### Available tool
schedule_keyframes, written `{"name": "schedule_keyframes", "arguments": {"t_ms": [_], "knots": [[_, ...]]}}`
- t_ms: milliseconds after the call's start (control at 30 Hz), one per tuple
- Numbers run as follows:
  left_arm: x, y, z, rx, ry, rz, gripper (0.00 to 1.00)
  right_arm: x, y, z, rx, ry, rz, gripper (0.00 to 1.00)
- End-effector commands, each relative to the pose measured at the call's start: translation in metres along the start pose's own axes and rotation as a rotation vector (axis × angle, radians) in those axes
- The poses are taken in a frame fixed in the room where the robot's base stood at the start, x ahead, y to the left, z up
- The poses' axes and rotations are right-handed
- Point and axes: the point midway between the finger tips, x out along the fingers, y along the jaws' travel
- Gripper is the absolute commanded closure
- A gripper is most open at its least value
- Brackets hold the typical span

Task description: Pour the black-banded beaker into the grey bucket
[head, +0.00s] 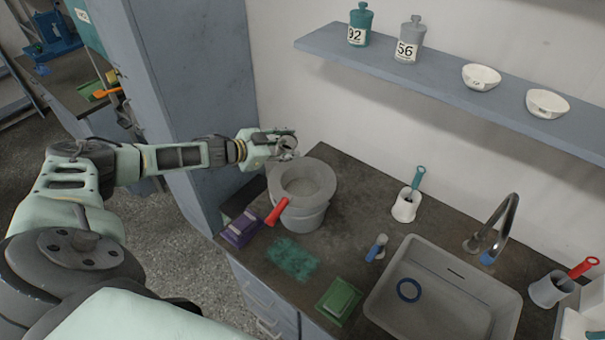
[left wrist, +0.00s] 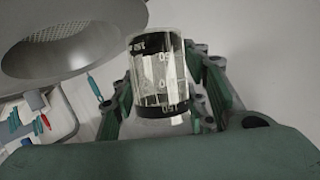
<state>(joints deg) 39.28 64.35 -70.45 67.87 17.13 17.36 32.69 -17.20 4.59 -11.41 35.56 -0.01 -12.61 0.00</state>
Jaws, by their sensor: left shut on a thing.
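The black-banded beaker (left wrist: 158,72) is clear glass with black bands and white markings. My left gripper (head: 272,146) is shut on it, with a finger on either side in the left wrist view. In the head view the beaker (head: 288,143) shows small and partly hidden by the gripper, above and behind the bucket's far-left rim. I cannot tell its exact tilt or contents. The grey bucket (head: 318,178) stands on the dark counter with a wide rim and an open top. Its rim (left wrist: 92,22) also shows at the upper left in the left wrist view. My right gripper is not in view.
A red handle (head: 277,211) is at the bucket's front. The sink (head: 440,318) is at right, the shelf (head: 450,84) on the wall above. A tall cabinet (head: 186,80) stands left.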

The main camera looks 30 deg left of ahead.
Motion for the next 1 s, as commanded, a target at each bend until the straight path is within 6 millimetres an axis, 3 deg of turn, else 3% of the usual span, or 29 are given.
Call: {"name": "schedule_keyframes", "arguments": {"t_ms": [500, 1000], "knots": [[0.005, -0.017, 0.016, -0.269, 0.041, 0.112, 0.9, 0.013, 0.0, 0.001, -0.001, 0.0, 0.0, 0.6], [0.005, -0.02, 0.016, -0.323, 0.048, 0.136, 0.9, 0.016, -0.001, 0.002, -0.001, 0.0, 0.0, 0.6]]}}
